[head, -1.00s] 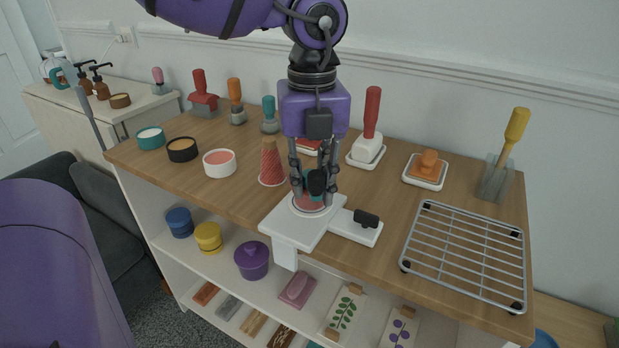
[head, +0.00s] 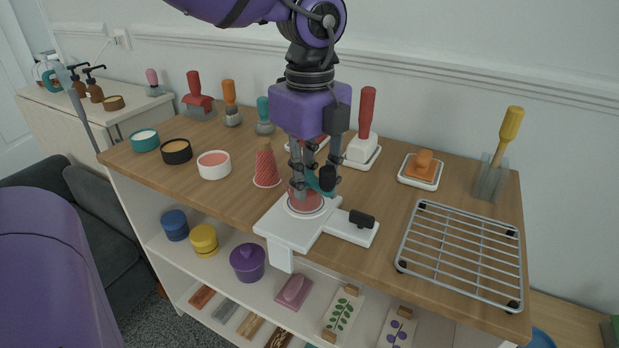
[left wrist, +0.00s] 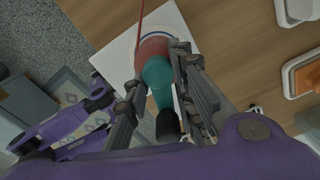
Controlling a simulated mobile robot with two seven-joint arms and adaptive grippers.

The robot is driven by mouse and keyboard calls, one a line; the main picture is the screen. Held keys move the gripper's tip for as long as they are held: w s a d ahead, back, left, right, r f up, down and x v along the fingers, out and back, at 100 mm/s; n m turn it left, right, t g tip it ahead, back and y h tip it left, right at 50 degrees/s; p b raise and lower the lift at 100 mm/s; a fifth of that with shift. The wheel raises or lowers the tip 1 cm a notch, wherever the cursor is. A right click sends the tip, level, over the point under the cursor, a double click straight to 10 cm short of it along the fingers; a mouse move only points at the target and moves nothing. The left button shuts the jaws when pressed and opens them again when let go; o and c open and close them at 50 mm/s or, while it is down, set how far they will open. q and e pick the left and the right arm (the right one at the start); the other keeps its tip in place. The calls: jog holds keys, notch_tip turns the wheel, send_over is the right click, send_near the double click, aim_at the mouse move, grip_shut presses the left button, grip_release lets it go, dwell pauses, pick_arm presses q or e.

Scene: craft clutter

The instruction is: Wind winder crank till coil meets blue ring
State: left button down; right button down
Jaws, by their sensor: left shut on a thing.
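The white winder (head: 290,232) sits at the table's front edge, with a red coil (head: 304,199) on top. Its teal crank (head: 321,187) with a black knob (head: 328,178) is over the coil. My left gripper (head: 314,182) points down, shut on the crank. In the left wrist view the teal crank (left wrist: 158,80) lies between the fingers, with the red coil (left wrist: 153,46) behind. A blue ring (left wrist: 174,29) shows as a thin arc outside the coil, with a pale gap on the visible side; the fingers hide the rest.
A red thread cone (head: 266,166) stands close left of the winder, and a red thread (left wrist: 140,18) runs to the coil. A wire rack (head: 462,250) lies at right. Cups, stamps and brushes stand along the back and left.

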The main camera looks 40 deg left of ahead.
aim_at(311, 178)
dwell(0.3)
pick_arm(q)
jog(key=c, duration=1.6)
grip_release()
notch_tip(311, 178, up, 12)
jog(key=shift+r, duration=0.1)
